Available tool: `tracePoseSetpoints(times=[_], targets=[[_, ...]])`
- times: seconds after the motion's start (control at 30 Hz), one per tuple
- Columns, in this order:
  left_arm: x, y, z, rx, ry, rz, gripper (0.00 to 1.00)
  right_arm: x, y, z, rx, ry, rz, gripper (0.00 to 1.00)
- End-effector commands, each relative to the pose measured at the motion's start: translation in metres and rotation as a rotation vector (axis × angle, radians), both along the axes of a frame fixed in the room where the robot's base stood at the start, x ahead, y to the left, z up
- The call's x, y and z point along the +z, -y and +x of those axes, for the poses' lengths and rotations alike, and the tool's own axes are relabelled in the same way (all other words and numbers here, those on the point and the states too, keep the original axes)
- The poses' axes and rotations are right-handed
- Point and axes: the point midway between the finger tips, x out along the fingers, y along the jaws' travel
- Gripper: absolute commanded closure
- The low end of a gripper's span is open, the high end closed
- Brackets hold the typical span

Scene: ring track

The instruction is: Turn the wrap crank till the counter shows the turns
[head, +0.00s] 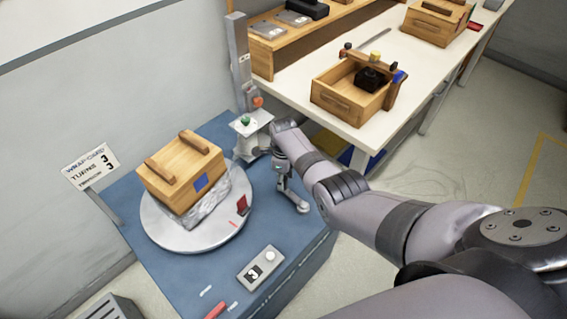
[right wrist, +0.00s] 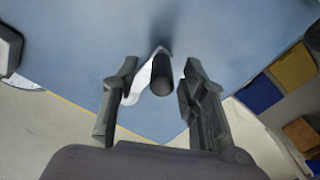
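A grey crank (head: 292,192) stands at the right side of the blue bench top. My right gripper (head: 281,163) is above it, fingers down. In the right wrist view the dark crank handle (right wrist: 162,76) lies between the two fingers of my right gripper (right wrist: 158,98), with gaps on both sides; the fingers are open. A small grey counter box (head: 260,267) sits at the bench front; its digit is too small to read surely. A wooden crate (head: 181,170) with clear film around its lower part stands on the round turntable (head: 165,240). My left gripper is not in view.
A card (head: 91,166) at the left reads "wrap card", "turns" and 3. A grey mast (head: 238,62) with a film carriage (head: 250,130) stands behind the turntable. A white table (head: 345,125) with wooden boxes is at the back right. My right arm crosses the right side.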

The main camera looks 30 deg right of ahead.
Motion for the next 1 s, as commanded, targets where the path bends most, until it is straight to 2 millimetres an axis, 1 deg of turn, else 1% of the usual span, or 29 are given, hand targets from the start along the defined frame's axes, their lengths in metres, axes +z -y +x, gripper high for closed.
tracePoseSetpoints(times=[0.17, 0.4, 0.53, 0.7, 1.0], targets=[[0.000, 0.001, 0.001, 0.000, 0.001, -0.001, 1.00, 0.026, -0.001, 0.000, 0.000, 0.004, 0.001, 0.60], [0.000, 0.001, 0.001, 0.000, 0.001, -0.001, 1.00, 0.071, 0.000, 0.001, -0.001, 0.005, 0.001, 0.60], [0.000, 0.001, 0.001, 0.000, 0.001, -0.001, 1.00, 0.091, -0.001, 0.000, 0.000, 0.004, 0.001, 0.60], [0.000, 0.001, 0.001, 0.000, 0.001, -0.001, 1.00, 0.103, 0.000, 0.000, 0.000, 0.002, 0.001, 0.60], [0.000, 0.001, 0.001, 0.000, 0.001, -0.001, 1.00, 0.105, 0.000, 0.000, 0.000, 0.001, 0.001, 0.60]])
